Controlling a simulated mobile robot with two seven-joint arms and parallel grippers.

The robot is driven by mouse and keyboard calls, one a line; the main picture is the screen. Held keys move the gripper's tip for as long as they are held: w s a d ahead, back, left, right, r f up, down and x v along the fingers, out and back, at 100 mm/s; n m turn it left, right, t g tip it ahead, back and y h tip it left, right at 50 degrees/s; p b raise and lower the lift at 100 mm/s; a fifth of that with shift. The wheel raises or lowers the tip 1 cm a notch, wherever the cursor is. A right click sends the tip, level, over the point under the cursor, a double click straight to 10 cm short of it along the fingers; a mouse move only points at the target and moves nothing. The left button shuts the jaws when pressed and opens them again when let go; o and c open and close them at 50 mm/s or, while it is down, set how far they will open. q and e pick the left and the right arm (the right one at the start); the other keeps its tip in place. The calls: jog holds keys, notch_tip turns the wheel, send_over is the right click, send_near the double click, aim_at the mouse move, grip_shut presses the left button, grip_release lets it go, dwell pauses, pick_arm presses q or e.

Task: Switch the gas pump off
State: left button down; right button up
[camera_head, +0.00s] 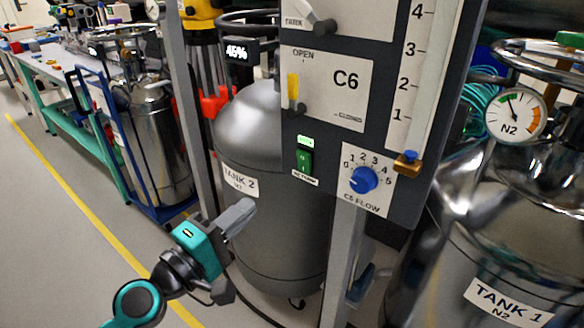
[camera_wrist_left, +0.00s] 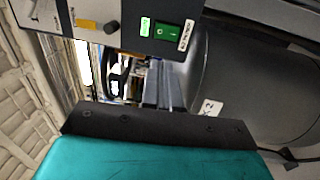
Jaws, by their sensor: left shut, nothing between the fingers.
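The pump's green rocker switch (camera_head: 304,161) sits low on the left of the dark control panel (camera_head: 408,175). A lit green indicator (camera_head: 306,141) is just above it, and a small label below it is too small to read surely. In the left wrist view the green switch (camera_wrist_left: 167,31) is at the top, with the lit indicator (camera_wrist_left: 145,26) beside it. My left gripper (camera_head: 246,207) is shut and empty, below and left of the switch and apart from it. Its fingers (camera_wrist_left: 164,86) point up toward the panel in the wrist view. My right gripper is in neither view.
TANK 2 (camera_head: 275,240) stands behind the panel; TANK 1 (camera_head: 505,250) stands at right. The floor (camera_head: 60,240) at left is clear.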

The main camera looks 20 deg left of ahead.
pick_arm(q)
jog(key=shift+w, duration=0.1)
jog(key=p, duration=0.3)
send_near(302, 157)
jog(key=x, duration=0.6)
jog(key=shift+f, duration=0.15)
jog(key=shift+w+d, duration=0.1)
jog(key=shift+w, duration=0.35)
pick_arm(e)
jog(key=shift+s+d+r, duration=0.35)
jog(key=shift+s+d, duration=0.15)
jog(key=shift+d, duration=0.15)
pick_arm(q)
jog(key=shift+w, duration=0.15)
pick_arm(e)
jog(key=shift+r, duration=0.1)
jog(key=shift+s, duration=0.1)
